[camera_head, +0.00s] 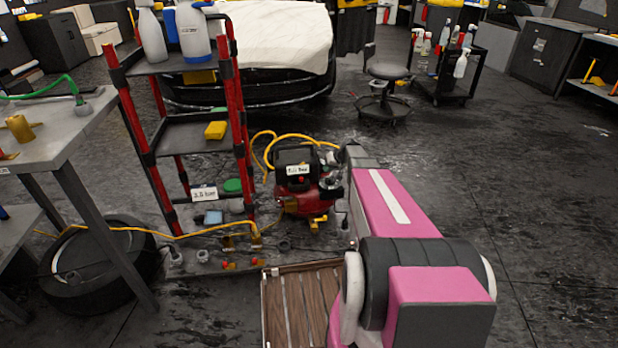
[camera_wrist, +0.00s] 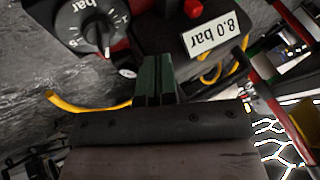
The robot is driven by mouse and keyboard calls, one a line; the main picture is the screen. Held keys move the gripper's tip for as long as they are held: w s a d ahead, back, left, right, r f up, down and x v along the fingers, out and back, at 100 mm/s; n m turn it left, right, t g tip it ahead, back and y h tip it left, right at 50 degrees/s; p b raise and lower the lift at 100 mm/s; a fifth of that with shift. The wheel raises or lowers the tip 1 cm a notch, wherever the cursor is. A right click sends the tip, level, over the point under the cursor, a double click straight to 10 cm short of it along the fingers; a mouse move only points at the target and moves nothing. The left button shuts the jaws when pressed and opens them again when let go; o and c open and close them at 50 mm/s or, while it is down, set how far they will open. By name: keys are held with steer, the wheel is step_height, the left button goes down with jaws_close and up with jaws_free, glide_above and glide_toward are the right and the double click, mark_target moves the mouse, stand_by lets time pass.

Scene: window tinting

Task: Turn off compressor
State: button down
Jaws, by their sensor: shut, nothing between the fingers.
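The compressor (camera_head: 300,200) stands on the floor beside the red-posted shelf rack in the head view. It has a black top, a red lower body and a white label. In the wrist view its black housing (camera_wrist: 150,32) fills the top, with an upside-down "8.0 bar" label (camera_wrist: 213,36), a red part (camera_wrist: 193,8) and a black dial marked in bar (camera_wrist: 92,22). My gripper (camera_wrist: 157,60) shows green fingers held together, empty, pointing at the housing between dial and label. Whether they touch it is unclear. In the head view my arm hides part of the compressor's right side.
The shelf rack (camera_head: 185,135) with spray bottles stands left of the compressor. A yellow hose (camera_head: 160,233) runs along the floor. A wooden slatted pallet (camera_head: 300,300) lies in front. A grey table (camera_head: 60,130) is at left, and a stool (camera_head: 388,75) stands behind.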

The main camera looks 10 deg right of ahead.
mark_target(303, 182)
steer(key=shift+f, duration=0.1)
steer(key=x, duration=0.9)
steer(key=shift+w+a, duration=0.1)
steer(key=shift+w, duration=0.05)
steer(key=a, duration=0.3)
steer(key=shift+a+f, duration=0.1)
steer(key=shift+f, duration=0.2)
steer(key=shift+a, duration=0.6)
steer(key=shift+a, duration=1.8)
